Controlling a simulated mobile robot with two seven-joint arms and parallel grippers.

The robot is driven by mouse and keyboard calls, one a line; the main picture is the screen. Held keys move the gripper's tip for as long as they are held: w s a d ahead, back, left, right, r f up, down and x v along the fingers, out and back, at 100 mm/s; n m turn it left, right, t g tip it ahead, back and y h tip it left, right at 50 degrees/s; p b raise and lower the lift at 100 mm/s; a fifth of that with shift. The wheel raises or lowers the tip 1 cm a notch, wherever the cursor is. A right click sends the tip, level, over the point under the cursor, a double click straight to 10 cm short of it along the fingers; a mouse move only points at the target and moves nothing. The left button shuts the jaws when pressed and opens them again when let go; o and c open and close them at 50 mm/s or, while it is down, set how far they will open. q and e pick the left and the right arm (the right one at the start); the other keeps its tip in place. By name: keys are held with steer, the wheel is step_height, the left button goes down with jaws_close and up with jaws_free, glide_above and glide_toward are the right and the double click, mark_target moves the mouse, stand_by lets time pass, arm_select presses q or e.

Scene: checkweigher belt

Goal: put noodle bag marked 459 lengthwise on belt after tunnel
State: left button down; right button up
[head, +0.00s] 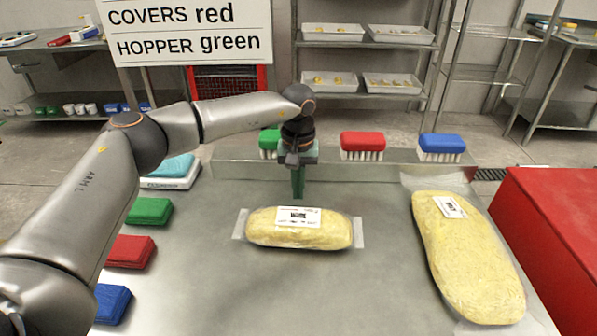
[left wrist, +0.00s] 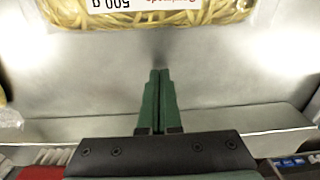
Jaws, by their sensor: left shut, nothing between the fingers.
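A clear bag of yellow noodles (head: 325,238) with a white label lies flat, its long side across the picture, on the steel table. The same bag shows at the top of the left wrist view (left wrist: 230,12), its label reading 500 g. A larger noodle bag (head: 470,265) lies to the right, its long side running away from me. Label numbers are too small to read. My left gripper (head: 298,194) points down just behind the smaller bag, its green fingers (left wrist: 160,74) together and empty. My right gripper is out of view. I cannot make out a belt or tunnel.
Green, red and blue brushes (head: 362,145) stand along the raised back edge (head: 340,172). Folded green (head: 150,211), red (head: 130,251) and blue (head: 111,303) cloths lie at left. A red box-like surface (head: 555,235) borders the right. The table (head: 300,295) is clear in front.

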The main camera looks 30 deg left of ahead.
arm_select(q)
steer(key=shift+s+d+f, duration=0.1)
steer(key=shift+s+f, duration=0.05)
steer(key=shift+f, duration=0.45)
steer(key=shift+s+d, duration=0.4)
steer(key=shift+s, duration=0.4)
steer(key=shift+s+d, duration=0.35)
steer(key=shift+s, duration=0.45)
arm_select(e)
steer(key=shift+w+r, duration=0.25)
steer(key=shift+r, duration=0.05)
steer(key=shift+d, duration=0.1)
